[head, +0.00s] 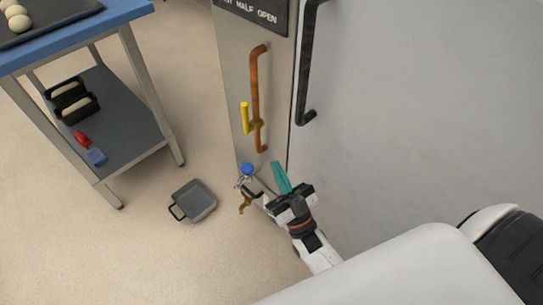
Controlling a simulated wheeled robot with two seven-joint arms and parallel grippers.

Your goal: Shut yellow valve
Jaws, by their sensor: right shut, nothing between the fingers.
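The yellow valve (244,118) is on a vertical copper pipe (255,85) on the grey panel. Its yellow lever points up, roughly parallel to the pipe and just left of it, with its brass body at the pipe's lower part. My right gripper (277,166) is below and to the right of the valve, apart from it. Its teal fingers are shut and empty, pointing up in the picture. My left gripper is not in view.
A blue-knobbed tap (247,169) with a brass spout is just left of my right gripper. A black door handle (306,70) is right of the pipe. A grey pan (192,201) lies on the floor. A blue-topped table (75,35) stands at left.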

